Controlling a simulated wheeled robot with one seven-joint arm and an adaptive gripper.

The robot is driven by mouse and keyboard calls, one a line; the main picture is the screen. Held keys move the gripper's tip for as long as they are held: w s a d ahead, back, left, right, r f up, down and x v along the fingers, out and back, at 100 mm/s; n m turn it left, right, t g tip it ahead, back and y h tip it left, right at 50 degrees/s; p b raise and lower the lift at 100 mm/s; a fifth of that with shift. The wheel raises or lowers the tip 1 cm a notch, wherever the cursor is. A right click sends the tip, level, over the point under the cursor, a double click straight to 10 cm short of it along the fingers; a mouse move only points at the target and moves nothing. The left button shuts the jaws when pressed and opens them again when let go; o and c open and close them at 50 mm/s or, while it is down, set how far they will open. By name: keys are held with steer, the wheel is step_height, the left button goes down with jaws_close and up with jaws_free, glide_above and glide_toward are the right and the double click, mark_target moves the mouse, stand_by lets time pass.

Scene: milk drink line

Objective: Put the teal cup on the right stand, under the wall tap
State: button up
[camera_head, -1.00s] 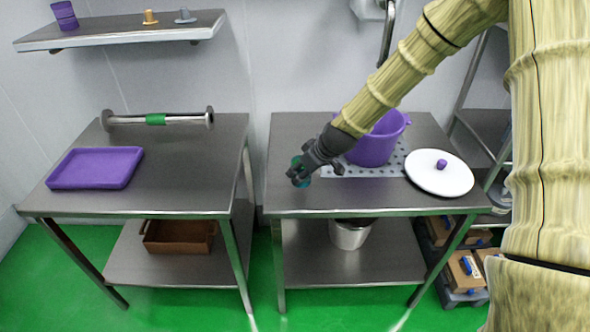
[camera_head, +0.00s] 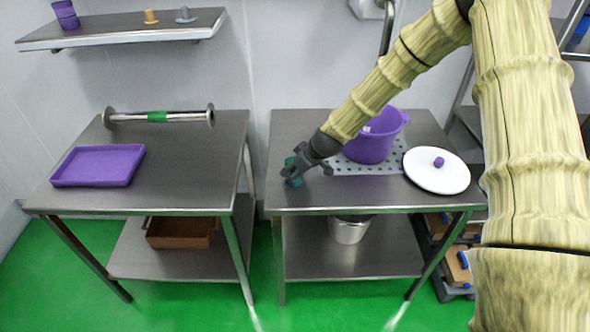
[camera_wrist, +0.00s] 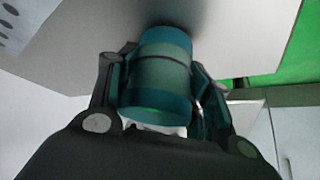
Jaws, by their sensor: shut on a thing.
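The teal cup (camera_wrist: 158,75) is between the fingers of my gripper (camera_wrist: 165,95), which is shut on it, in the wrist view. In the head view my gripper (camera_head: 293,172) and the mostly hidden teal cup (camera_head: 294,163) are at the left part of the right table (camera_head: 345,200). I cannot tell whether the cup touches the tabletop. The wall tap (camera_head: 387,28) hangs above the back of the right table. Below it a purple pot (camera_head: 372,142) stands on a perforated plate (camera_head: 350,169), partly behind my arm.
A white lid (camera_head: 425,177) with a purple knob lies right of the pot. The left table (camera_head: 190,180) holds a purple tray (camera_head: 98,166) and a metal roller (camera_head: 180,116). A wall shelf (camera_head: 120,30) is at upper left. The right table's front left is clear.

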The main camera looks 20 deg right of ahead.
steer(key=shift+f, duration=0.1)
steer(key=o, duration=1.3)
steer(key=shift+c, duration=0.2)
steer(key=b+v, duration=0.2)
steer(key=v, duration=1)
steer(key=shift+b, duration=0.3)
steer(key=shift+d, duration=0.1)
